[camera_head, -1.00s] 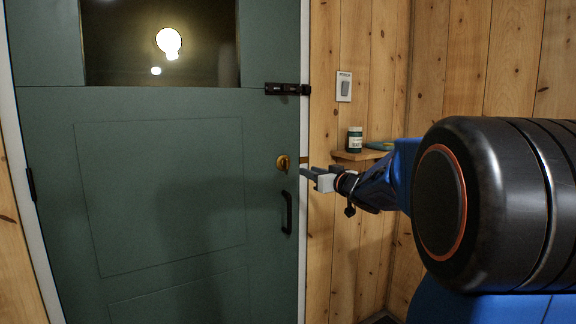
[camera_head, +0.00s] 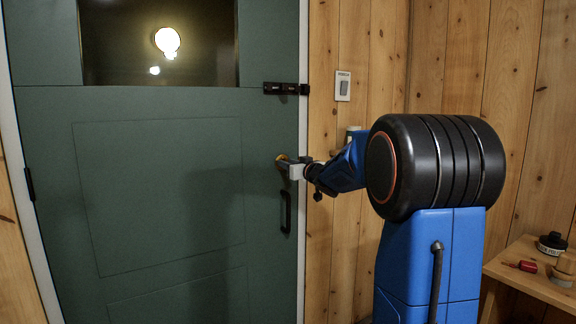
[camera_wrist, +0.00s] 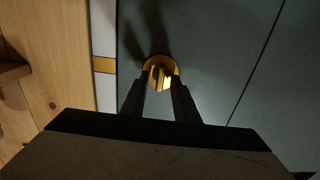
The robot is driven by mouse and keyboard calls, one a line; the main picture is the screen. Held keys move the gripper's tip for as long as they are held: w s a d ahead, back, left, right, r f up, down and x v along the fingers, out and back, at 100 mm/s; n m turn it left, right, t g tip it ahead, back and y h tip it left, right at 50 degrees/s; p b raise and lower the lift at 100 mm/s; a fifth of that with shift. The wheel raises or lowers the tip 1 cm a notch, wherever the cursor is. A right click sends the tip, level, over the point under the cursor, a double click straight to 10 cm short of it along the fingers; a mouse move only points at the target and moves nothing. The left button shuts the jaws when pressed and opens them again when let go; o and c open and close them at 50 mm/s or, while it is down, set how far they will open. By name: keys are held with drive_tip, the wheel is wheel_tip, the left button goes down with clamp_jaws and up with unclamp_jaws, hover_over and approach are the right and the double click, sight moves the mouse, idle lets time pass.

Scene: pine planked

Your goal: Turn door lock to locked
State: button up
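The door lock is a round brass plate with a thumb-turn (camera_wrist: 160,74), set in the green door (camera_head: 160,190) near its right edge. In the head view the lock (camera_head: 280,158) is mostly hidden by my gripper (camera_head: 285,166). In the wrist view my gripper (camera_wrist: 159,100) is open, with one dark finger on each side of the thumb-turn's lower part. The thumb-turn's raised grip points roughly up and down in that view. I cannot tell whether the fingers touch it.
A black pull handle (camera_head: 286,212) is just below the lock, and a black slide bolt (camera_head: 283,89) is above it. A light switch (camera_head: 342,86) is on the plank wall. A wooden table (camera_head: 532,275) with small items stands at right.

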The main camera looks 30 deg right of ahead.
drive_tip(key=shift+w, duration=0.1)
clamp_jaws()
drive_tip(key=shift+n, duration=0.4)
drive_tip(key=n, duration=1.6)
drive_tip(key=shift+a+f+n, duration=0.2)
drive_tip(key=shift+f+n, duration=0.05)
drive_tip(key=shift+n, duration=0.45)
